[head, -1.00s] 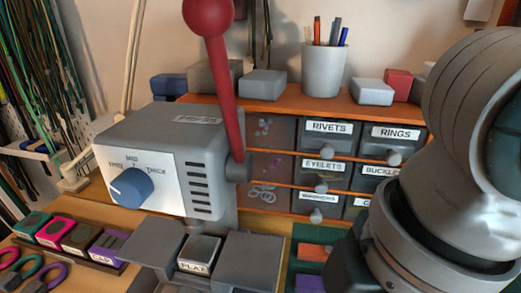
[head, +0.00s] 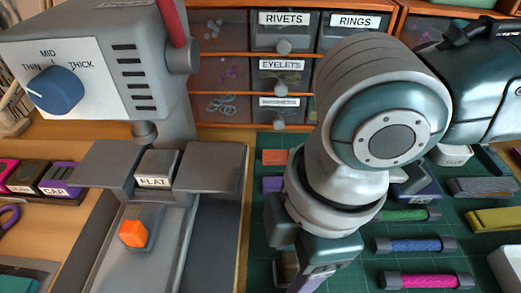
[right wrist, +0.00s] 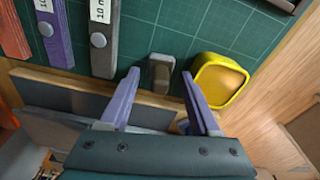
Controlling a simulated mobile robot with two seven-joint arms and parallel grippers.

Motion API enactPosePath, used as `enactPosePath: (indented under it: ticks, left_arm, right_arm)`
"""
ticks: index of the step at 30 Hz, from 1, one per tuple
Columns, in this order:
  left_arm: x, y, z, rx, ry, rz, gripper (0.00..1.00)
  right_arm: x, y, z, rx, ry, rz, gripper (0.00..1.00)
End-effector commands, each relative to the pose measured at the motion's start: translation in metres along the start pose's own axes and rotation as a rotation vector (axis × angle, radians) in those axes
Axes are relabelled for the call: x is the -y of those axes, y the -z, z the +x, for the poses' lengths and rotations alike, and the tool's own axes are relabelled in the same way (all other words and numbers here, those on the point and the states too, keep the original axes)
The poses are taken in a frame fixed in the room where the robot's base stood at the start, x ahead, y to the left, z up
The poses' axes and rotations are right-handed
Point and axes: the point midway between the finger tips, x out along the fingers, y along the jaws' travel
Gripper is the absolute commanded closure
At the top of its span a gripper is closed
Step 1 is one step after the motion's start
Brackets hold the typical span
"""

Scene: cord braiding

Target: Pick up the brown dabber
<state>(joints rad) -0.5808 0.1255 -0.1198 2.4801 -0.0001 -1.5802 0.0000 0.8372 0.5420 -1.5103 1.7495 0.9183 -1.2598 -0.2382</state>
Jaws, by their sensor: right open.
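A small upright brown-grey piece, which looks like the brown dabber (right wrist: 161,72), stands at the near edge of the green mat in the right wrist view. My right gripper (right wrist: 160,75) is open, with its two lilac fingertips on either side of this piece in that view. I cannot tell whether the fingers touch it. In the head view my right gripper (head: 318,278) points down over the mat's left part, and the wrist hides most of what is under it. My left gripper is not in view.
A yellow pot (right wrist: 222,82) stands close beside the right finger. Labelled strips (right wrist: 102,35) lie to the left on the green mat (right wrist: 205,28). Coloured rolls (head: 413,244) lie right of my arm.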

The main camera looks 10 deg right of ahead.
Motion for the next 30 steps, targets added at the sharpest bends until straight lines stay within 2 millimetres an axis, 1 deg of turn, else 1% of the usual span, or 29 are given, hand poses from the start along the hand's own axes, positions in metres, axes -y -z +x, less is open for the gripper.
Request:
enactPosePath:
  ticks: [3, 18, 20, 30]
  left_arm:
    - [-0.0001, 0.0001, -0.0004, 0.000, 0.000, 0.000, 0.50]
    - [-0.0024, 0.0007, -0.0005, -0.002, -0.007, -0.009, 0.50]
    - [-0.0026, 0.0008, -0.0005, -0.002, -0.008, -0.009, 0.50]
    - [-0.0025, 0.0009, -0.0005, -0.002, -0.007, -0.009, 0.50]
  right_arm:
    - [0.0001, 0.0001, -0.0006, 0.000, 0.000, 0.000, 0.38]
    - [-0.0001, 0.0000, -0.0008, 0.000, 0.000, 0.000, 0.94]
    - [0.0000, 0.0000, -0.0008, 0.000, 0.000, 0.000, 1.00]
    - [0.0000, 0.0000, -0.0009, 0.000, 0.000, 0.000, 1.00]
